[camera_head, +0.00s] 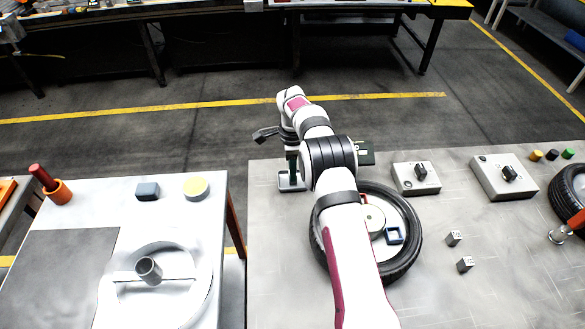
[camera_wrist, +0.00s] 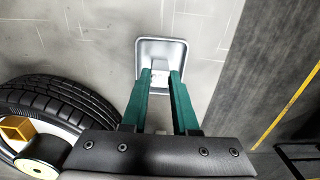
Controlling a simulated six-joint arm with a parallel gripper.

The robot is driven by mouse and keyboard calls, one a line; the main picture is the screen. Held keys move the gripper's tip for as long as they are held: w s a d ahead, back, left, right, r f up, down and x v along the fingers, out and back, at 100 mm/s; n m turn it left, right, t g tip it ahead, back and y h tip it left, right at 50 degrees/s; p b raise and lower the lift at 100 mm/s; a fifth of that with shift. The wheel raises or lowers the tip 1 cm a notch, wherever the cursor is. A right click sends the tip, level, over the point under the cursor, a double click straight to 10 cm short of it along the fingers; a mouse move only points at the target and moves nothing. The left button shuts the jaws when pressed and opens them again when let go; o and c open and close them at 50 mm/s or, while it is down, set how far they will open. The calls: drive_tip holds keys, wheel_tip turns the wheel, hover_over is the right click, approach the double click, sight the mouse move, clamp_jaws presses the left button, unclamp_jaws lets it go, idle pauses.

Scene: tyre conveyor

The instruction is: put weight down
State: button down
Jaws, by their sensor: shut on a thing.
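My gripper (camera_head: 292,172) has green fingers pointing down over a small square silver tray (camera_head: 284,187) near the left edge of the right table. In the wrist view the gripper (camera_wrist: 160,78) is shut on the weight (camera_wrist: 160,80), a small pale metallic piece mostly hidden between the fingertips. The tray (camera_wrist: 150,44) lies around and beyond the fingertips in that view. I cannot tell whether the weight touches the tray floor.
A tyre (camera_head: 415,240) with small parts inside its rim lies beside my arm; it also shows in the wrist view (camera_wrist: 60,100). Two grey control boxes (camera_head: 417,187) (camera_head: 505,186) and two small metal blocks (camera_head: 453,238) (camera_head: 464,264) stand to the right. A gap separates the left table (camera_head: 130,210).

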drive_tip(key=c, duration=0.7)
unclamp_jaws()
drive_tip(key=shift+f, duration=0.15)
wheel_tip(320, 180, up, 13)
drive_tip(key=s+d+r+n, duration=0.1)
drive_tip(key=s+r+n, duration=0.3)
drive_tip(key=s+r, duration=0.6)
drive_tip(key=s+f+n, duration=0.1)
drive_tip(key=s+n, duration=0.1)
drive_tip(key=s, duration=0.8)
drive_tip(key=s+f+n+y, duration=0.1)
drive_tip(key=s+n, duration=0.2)
drive_tip(key=s, duration=0.8)
drive_tip(key=s+f+n, duration=0.2)
drive_tip(key=s+n, duration=0.1)
drive_tip(key=s, duration=0.8)
drive_tip(key=shift+s+d+y, duration=0.1)
drive_tip(key=shift+d+y, duration=0.2)
drive_tip(key=shift+y, duration=0.1)
